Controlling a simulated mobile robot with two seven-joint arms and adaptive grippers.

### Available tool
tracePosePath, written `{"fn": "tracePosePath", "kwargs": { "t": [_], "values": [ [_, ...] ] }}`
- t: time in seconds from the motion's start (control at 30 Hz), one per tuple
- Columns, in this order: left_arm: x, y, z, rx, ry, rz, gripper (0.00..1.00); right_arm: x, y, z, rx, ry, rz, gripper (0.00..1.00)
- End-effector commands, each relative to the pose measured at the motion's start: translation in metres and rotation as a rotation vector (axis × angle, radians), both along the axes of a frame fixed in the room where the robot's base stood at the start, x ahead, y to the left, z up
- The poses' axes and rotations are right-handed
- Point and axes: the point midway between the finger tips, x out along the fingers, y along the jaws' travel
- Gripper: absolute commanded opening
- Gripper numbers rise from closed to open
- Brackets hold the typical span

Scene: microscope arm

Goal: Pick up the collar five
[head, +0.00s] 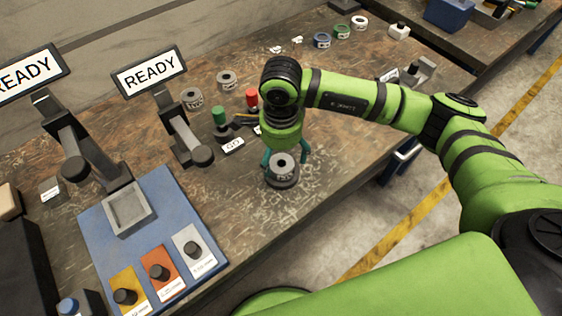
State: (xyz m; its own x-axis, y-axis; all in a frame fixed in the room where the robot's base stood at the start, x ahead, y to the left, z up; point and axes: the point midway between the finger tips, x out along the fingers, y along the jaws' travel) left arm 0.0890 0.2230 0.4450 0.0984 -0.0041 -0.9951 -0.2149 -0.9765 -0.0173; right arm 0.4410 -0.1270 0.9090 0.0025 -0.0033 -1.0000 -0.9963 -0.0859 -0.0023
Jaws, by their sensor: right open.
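My right gripper (285,157) points down near the middle of the table, its teal fingers apart. A grey ring-shaped collar (282,168) is between and below the fingers, on a dark round base (283,183). I cannot tell whether the fingers touch it. Its label is too small to read for sure. More grey collars stand farther back: one (192,98) left of the green button and one (227,80) behind it. I cannot tell from the labels which collar is five. My left gripper is not in view.
A blue station plate (200,220) with a grey tray (130,210) and several knobs is at left. Two READY displays (150,72) stand behind it. A green button (219,116) and a red one (252,97) are near the gripper. Coloured rings (322,40) lie at the back.

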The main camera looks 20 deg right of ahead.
Motion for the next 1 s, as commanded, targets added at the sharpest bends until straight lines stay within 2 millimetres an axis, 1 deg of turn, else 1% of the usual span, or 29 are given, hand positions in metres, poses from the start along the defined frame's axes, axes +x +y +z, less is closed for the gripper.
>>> {"fn": "tracePosePath", "kwargs": {
  "t": [0.03, 0.1, 0.23, 0.33, 0.5, 0.53, 0.57, 0.6, 0.67, 0.7, 0.73, 1.0],
  "values": [
    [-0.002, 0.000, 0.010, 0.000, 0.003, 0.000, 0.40, -0.002, -0.001, -0.005, -0.001, 0.008, -0.001, 0.84],
    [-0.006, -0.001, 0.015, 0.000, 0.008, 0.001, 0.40, -0.002, -0.001, -0.016, -0.001, 0.008, -0.001, 0.84],
    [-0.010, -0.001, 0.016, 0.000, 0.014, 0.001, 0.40, -0.001, -0.001, -0.033, 0.002, 0.004, 0.000, 0.84],
    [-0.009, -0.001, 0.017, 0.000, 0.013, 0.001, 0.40, 0.000, -0.001, -0.037, 0.002, 0.001, 0.000, 0.84],
    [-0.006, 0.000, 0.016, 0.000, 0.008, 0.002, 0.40, 0.000, 0.000, -0.038, 0.003, 0.001, 0.001, 0.84],
    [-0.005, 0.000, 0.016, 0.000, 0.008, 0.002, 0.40, 0.000, 0.000, -0.038, 0.003, 0.001, 0.001, 0.76],
    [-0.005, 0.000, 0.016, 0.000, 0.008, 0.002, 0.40, 0.000, 0.000, -0.038, 0.003, 0.001, 0.001, 0.64],
    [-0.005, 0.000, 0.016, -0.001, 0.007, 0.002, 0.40, 0.000, 0.000, -0.038, 0.003, 0.001, 0.001, 0.48],
    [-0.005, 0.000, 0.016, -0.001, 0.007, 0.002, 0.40, 0.000, 0.000, -0.038, 0.003, 0.001, 0.001, 0.24],
    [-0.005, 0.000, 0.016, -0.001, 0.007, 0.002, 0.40, 0.000, 0.000, -0.038, 0.003, 0.001, 0.001, 0.08],
    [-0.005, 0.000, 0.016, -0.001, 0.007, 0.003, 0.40, 0.000, 0.000, -0.038, 0.003, 0.001, 0.001, 0.00],
    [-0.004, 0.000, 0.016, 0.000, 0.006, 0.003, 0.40, 0.000, 0.001, -0.037, 0.005, -0.001, 0.001, 0.00]
  ]
}}
